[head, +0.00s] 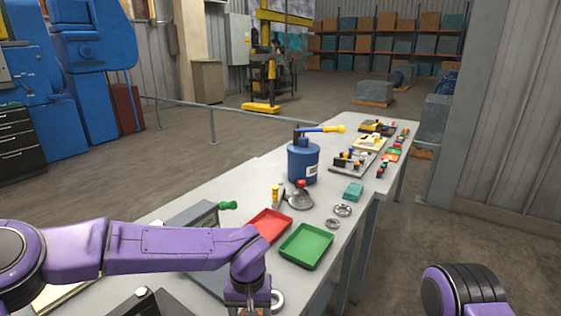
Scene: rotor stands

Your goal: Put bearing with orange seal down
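My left arm reaches in from the left, and its gripper (248,304) points down at the bottom edge of the head view. Its fingertips are cut off, so I cannot see whether they hold anything. A pale metal ring, perhaps a bearing (278,300), shows just right of it; I cannot tell if it is touched or held. Two more metal rings lie on the table (345,240): a larger one (342,209) and a smaller one (332,224). I make out no orange seal on any of them. My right arm shows at the bottom right, its gripper out of frame.
A green tray (306,246) and a red tray (268,226) lie just beyond my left gripper. Behind them stand a red-knobbed round metal piece (300,200), a blue canister (303,162) and a teal block (353,192). Several small parts crowd the far end.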

